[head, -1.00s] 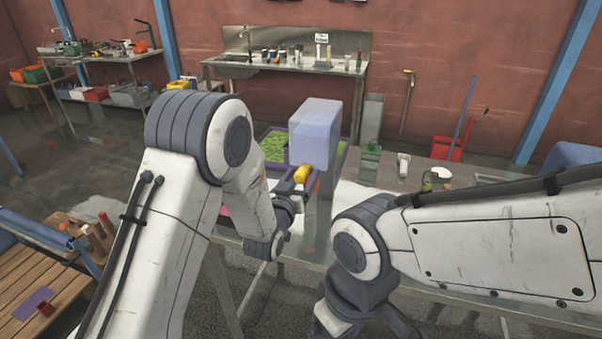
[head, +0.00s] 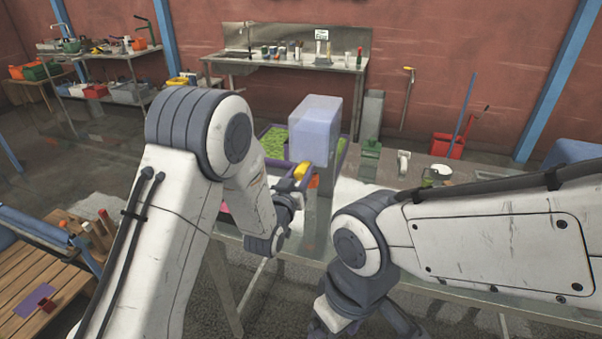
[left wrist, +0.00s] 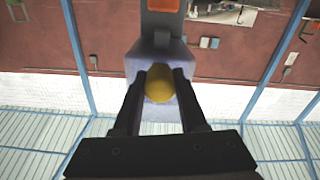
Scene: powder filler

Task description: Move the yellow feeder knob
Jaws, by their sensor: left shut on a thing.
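The yellow feeder knob (head: 302,170) sits on the near side of the powder feeder, below its translucent bluish hopper (head: 315,131). In the left wrist view the round yellow knob (left wrist: 159,83) lies between the two dark fingers of my left gripper (left wrist: 159,84), with the feeder body behind it. My left gripper (head: 299,182) is shut on the knob, and its fingers partly hide it in the head view. My right arm comes in from the right; its gripper end is low at the bottom of the head view, with its fingertips out of the picture.
The feeder stands on a metal table (head: 420,178). Behind it is a purple crate with green contents (head: 274,141). A wooden bench is at lower left.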

